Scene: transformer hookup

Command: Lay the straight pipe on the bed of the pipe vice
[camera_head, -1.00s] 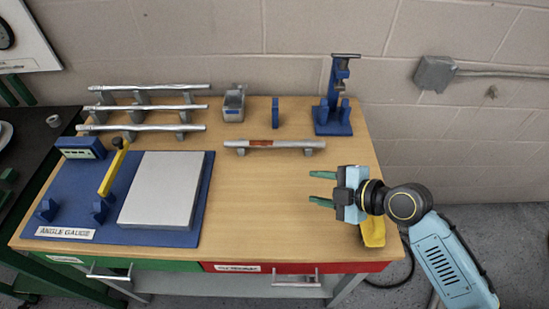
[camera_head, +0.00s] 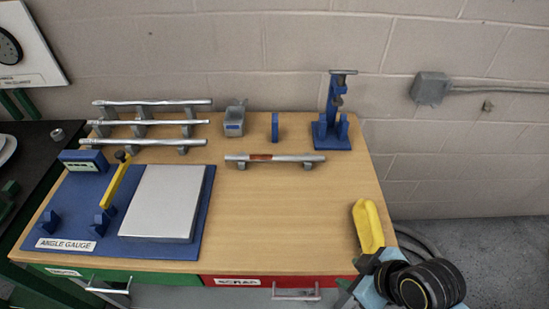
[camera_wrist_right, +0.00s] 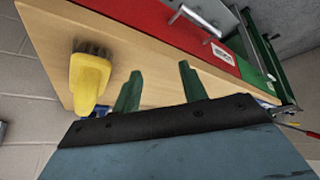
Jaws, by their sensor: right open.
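A straight grey pipe with a red-brown band (camera_head: 285,158) lies level on two small supports in the middle of the bench. Several plain pipes (camera_head: 150,123) lie on a rack at the back left. The blue pipe vice (camera_head: 332,130) stands upright at the back right, with a grey bar across its top; no pipe shows on its bed. My right gripper (camera_head: 358,275) is low at the bench's front right corner, far from pipe and vice. In the right wrist view its green fingers (camera_wrist_right: 158,88) are apart and empty. My left gripper is out of view.
A yellow-handled brush (camera_head: 368,226) lies at the bench's right edge, close to my right gripper; it also shows in the right wrist view (camera_wrist_right: 88,80). A blue angle gauge board (camera_head: 62,215) with a grey plate fills the left. The middle right of the bench (camera_head: 290,210) is clear.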

